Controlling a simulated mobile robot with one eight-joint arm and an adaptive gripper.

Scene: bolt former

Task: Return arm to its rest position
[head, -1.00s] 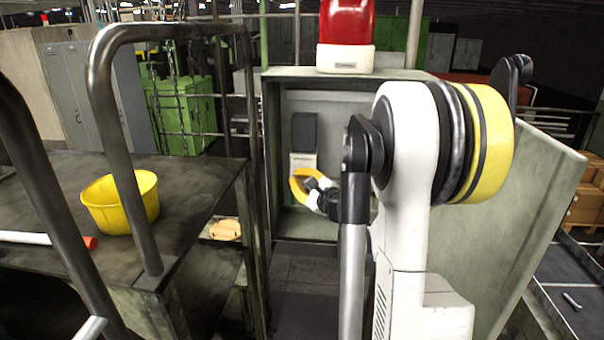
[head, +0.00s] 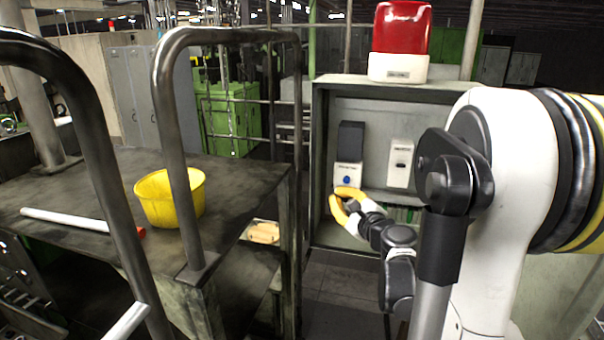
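My gripper (head: 343,200) has yellow fingers and is in front of the open grey cabinet (head: 320,150), low in its opening. It is just below a white unit with a blue button (head: 348,175) and a dark block on top. I see nothing held in it, but the fingertips are small and partly turned away, so I cannot tell whether they are open or touching. My white arm fills the right side of the head view and hides the cabinet's right part.
A red beacon (head: 401,30) stands on the cabinet. A second white unit (head: 401,163) is inside it. To the left, a dark table (head: 95,195) carries a yellow bucket (head: 170,197) and a white rod (head: 75,222).

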